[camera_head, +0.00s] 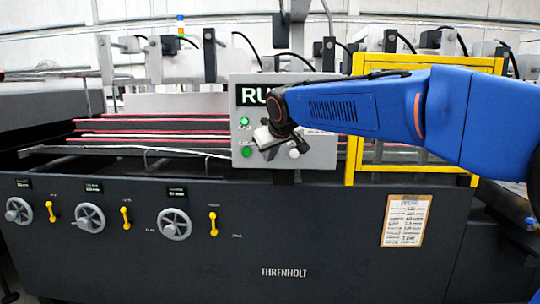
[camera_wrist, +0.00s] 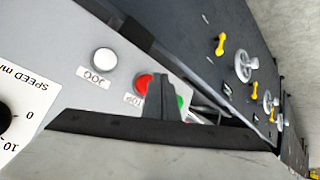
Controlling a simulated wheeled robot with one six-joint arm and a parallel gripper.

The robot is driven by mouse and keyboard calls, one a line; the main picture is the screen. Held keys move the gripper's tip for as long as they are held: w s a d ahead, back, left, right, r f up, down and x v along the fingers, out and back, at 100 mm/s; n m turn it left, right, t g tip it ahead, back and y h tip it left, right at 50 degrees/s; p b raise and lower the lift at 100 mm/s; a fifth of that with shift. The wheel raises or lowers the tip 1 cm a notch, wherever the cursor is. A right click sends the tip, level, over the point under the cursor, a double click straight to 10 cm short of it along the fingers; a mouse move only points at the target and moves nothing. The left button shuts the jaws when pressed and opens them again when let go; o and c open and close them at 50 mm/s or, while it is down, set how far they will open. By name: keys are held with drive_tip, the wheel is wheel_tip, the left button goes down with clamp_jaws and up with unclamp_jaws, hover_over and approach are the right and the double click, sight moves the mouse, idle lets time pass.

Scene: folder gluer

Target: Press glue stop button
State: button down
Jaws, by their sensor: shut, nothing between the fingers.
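A grey control box (camera_head: 318,160) stands on the machine, its display partly hidden by my arm. My gripper (camera_head: 266,138) is in front of the box's lower left part, shut and empty. In the wrist view my dark gripper (camera_wrist: 161,92) covers the right edge of a red button (camera_wrist: 142,84) and part of a green button (camera_wrist: 182,103). Whether it touches either is unclear. The red button's label is partly covered, and I cannot read any glue marking. A white button (camera_wrist: 103,60) is clear of the gripper. The red button is hidden in the head view.
A black speed dial (camera_wrist: 5,116) is on the same panel. A yellow guard frame (camera_head: 350,160) stands right of the box. Handwheels (camera_head: 174,224) and yellow levers (camera_head: 213,223) are on the dark machine front below. A clipboard (camera_head: 405,220) hangs at right.

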drive_tip(key=shift+w, duration=0.15)
drive_tip(key=shift+w, duration=0.25)
drive_tip(key=shift+w, duration=0.5)
idle(1.1)
drive_tip(key=shift+s, duration=0.95)
drive_tip(key=shift+s, duration=0.1)
drive_tip(key=s, duration=0.4)
drive_tip(key=shift+s+a, duration=0.1)
drive_tip(key=shift+s, duration=0.3)
idle(0.6)
